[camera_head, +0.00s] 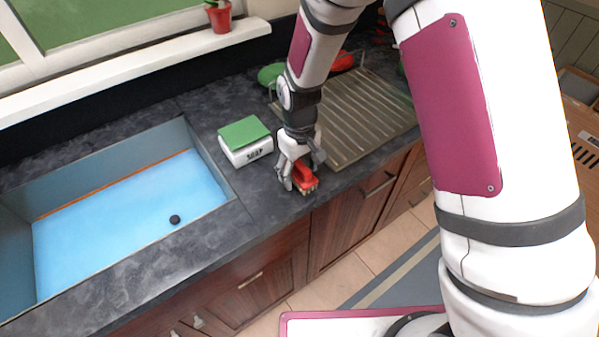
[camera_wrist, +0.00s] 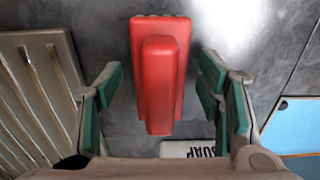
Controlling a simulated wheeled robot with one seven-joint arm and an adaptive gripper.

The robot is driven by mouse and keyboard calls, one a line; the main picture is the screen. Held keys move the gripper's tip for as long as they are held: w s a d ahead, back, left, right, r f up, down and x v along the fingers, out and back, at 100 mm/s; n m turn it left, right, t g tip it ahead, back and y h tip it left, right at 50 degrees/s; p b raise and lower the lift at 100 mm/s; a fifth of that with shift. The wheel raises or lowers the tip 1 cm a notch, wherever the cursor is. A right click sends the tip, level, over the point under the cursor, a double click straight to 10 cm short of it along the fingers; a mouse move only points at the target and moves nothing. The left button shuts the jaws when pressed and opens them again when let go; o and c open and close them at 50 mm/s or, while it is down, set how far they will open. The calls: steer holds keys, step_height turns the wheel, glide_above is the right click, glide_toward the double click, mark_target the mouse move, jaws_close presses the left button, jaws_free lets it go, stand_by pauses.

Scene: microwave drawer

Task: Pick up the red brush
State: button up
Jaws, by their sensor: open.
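The red brush (camera_head: 305,179) lies on the dark stone counter near its front edge, to the right of the sink. In the wrist view the red brush (camera_wrist: 159,75) is upright in the picture, with a raised handle along its top. My gripper (camera_head: 297,172) is right over the brush in the head view. In the wrist view my gripper (camera_wrist: 160,95) is open, with green-padded fingers on both sides of the brush and a visible gap on each side. The brush's underside is hidden.
A white soap box (camera_head: 246,150) with a green sponge (camera_head: 243,132) on it stands left of my gripper. A ridged drying rack (camera_head: 350,115) is to the right. The sink (camera_head: 120,215) is open at left. A potted plant (camera_head: 219,16) stands on the sill.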

mark_target(299, 167)
steer(key=c, duration=1.2)
steer(key=shift+c, duration=0.2)
steer(key=shift+r, duration=0.1)
steer(key=shift+w+r, duration=0.1)
steer(key=shift+r, duration=0.8)
steer(key=shift+s+a+r+b, duration=0.1)
steer(key=shift+s+r+b, duration=0.4)
steer(key=shift+r, duration=0.35)
steer(key=s+a+r, duration=0.1)
steer(key=s+a, duration=0.2)
steer(key=s, duration=1.2)
steer(key=shift+r, duration=0.2)
